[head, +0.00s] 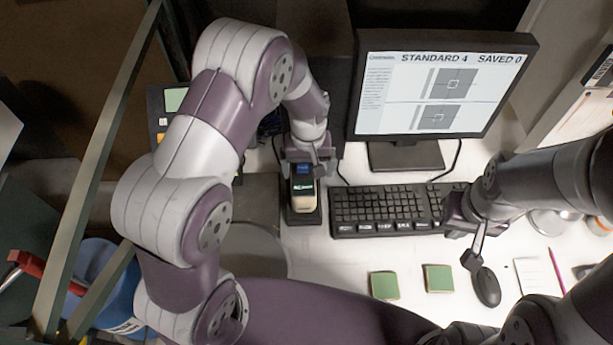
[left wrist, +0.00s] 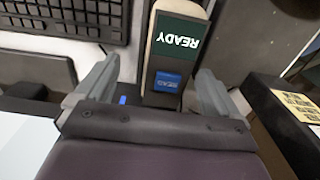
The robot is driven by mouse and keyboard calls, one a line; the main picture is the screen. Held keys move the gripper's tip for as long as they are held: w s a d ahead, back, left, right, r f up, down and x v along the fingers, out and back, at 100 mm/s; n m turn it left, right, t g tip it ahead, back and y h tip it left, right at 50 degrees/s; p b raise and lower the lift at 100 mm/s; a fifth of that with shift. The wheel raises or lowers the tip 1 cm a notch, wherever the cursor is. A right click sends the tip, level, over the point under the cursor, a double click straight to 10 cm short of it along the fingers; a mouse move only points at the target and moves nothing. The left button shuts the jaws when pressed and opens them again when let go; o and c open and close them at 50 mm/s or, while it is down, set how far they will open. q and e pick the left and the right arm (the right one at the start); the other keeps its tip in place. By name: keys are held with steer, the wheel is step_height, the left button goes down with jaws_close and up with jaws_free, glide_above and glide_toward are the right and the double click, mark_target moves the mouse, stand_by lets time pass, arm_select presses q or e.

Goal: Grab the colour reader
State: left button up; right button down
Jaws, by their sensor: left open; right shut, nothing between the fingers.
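The colour reader (head: 303,194) is a small device with a pale body and dark face, standing in a dark dock (head: 303,216) left of the keyboard. In the left wrist view the colour reader (left wrist: 178,45) shows a green "READY" screen and a blue "READ" button. My left gripper (head: 305,164) is at its far end in the head view. In the left wrist view my left gripper (left wrist: 162,85) is open, one finger on each side of the reader, with gaps showing. My right gripper (head: 476,240) is shut and empty above the desk near the mouse.
A monitor (head: 440,90) reading "STANDARD 4 SAVED 0" stands behind the keyboard (head: 388,210). Two green squares (head: 384,285) and a mouse (head: 486,287) lie in front. A metal rack frame (head: 95,180) stands at the left.

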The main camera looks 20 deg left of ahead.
mark_target(303, 174)
arm_select(q)
steer(key=shift+w+a+f+p, duration=0.1)
steer(key=shift+a+f+p, duration=0.6)
steer(key=shift+f, duration=0.35)
step_height(303, 174, down, 3)
steer(key=shift+a+f+p, duration=0.1)
steer(key=shift+p, duration=0.6)
steer(key=shift+d+f, duration=0.2)
steer(key=shift+f, duration=0.15)
steer(key=shift+d+f, duration=0.1)
steer(key=shift+f, duration=0.05)
steer(key=c, duration=1.6)
arm_select(e)
steer(key=r, duration=0.3)
steer(key=shift+a, duration=0.4)
